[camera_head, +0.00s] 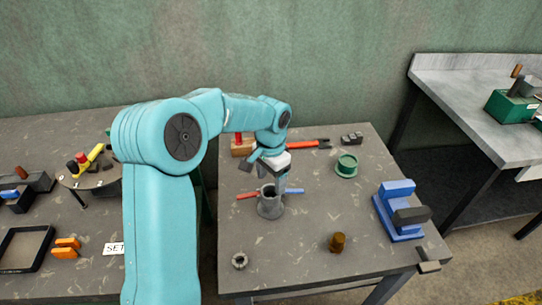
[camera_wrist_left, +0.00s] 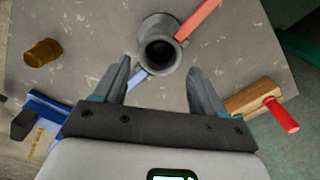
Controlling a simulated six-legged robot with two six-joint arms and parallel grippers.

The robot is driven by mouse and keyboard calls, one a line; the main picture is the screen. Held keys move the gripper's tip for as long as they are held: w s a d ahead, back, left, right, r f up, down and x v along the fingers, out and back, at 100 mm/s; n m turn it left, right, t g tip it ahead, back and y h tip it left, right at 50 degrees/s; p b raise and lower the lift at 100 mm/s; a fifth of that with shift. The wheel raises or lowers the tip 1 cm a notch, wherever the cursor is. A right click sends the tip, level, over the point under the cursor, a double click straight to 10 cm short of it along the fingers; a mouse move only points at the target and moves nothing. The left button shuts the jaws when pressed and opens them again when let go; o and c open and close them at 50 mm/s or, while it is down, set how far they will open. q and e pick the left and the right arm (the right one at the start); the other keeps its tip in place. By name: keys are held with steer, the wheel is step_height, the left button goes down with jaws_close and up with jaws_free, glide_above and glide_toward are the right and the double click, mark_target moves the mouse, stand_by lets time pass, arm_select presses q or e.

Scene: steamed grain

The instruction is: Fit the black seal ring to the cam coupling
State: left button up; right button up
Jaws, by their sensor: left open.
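The cam coupling (camera_head: 269,207) is a grey upright cylinder on the middle table, with a red lever (camera_head: 247,196) and a blue lever (camera_head: 294,191) spread to its sides. In the wrist view its dark round mouth (camera_wrist_left: 160,50) faces the camera, just beyond the fingertips. My left gripper (camera_head: 273,172) is above and behind the coupling; its open jaws (camera_wrist_left: 159,76) hold nothing. I cannot pick out the black seal ring for certain. A small dark grey ring-like part (camera_head: 239,261) lies near the table's front left. My right gripper is not in view.
A green round part (camera_head: 346,166), a brown cylinder (camera_head: 337,242) and a blue fixture (camera_head: 398,208) stand to the right. A wooden block with a red handle (camera_wrist_left: 252,98) and a red tool (camera_head: 308,144) lie at the back. The front middle of the table is clear.

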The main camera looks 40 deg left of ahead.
mark_target(271, 196)
arm_select(q)
step_height(271, 196, up, 14)
steer(key=shift+r+p, duration=0.2)
steer(key=shift+p, duration=0.2)
stand_by(0.4)
